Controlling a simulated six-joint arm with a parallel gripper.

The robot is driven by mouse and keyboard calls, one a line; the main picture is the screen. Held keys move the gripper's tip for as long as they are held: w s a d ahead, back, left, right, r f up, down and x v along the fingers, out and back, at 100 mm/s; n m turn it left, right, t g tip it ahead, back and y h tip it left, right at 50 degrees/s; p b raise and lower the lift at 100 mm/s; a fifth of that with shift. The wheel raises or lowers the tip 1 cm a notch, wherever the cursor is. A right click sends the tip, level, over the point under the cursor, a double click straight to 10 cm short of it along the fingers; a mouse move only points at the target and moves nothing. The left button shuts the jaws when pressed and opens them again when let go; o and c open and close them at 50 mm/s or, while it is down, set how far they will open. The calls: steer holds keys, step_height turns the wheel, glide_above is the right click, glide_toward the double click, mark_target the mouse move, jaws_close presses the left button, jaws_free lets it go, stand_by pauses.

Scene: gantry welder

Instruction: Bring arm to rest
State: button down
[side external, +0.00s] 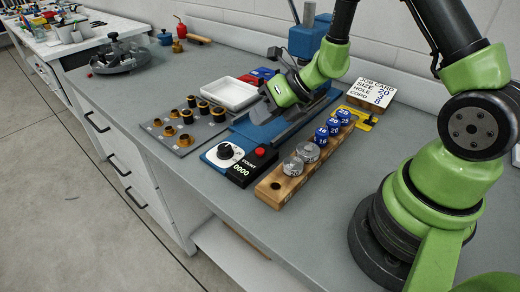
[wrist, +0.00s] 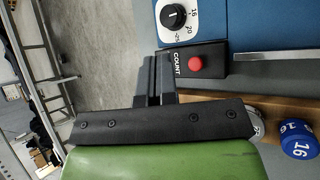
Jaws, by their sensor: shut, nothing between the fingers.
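My gripper (side external: 268,110) is shut and empty in the side view, above the blue machine (side external: 240,131) in the middle of the bench. My green arm reaches to it from the right. In the wrist view my gripper (wrist: 152,68) shows as dark fingers close together, with nothing between them. The fingers point towards the top of the picture, left of the red button (wrist: 195,64) and below the dial (wrist: 172,15). The fingertips look clear of both. The counter (side external: 241,169) beside the button reads 0000.
Left of the machine are a grey board (side external: 172,139) with brass and black rings and a white tray (side external: 232,94). A job card (side external: 372,92) and a yellow item (side external: 365,119) lie behind the rack. The bench's front left is clear.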

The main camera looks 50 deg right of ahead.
steer(key=shift+a+r, duration=0.15)
steer(key=shift+r, duration=0.2)
steer(key=s+a+r+n+g+y, duration=0.1)
steer(key=s+a+r+n, duration=0.2)
steer(key=r+n, duration=0.45)
steer(key=s+a+r+n+g+y, duration=0.1)
steer(key=s+a+r+n, duration=0.25)
steer(key=r+n, duration=0.35)
steer(key=s+d+r+n+t+h, duration=0.1)
steer(key=s+r+n+h, duration=0.1)
steer(key=s+n, duration=0.4)
steer(key=s+d+r+n+h, duration=0.2)
steer(key=s+n, duration=0.3)
steer(key=n, duration=0.8)
steer(key=shift+s+d+r+t+h, duration=0.2)
steer(key=shift+s+r+t+h, duration=0.2)
steer(key=shift+r+h, duration=0.25)
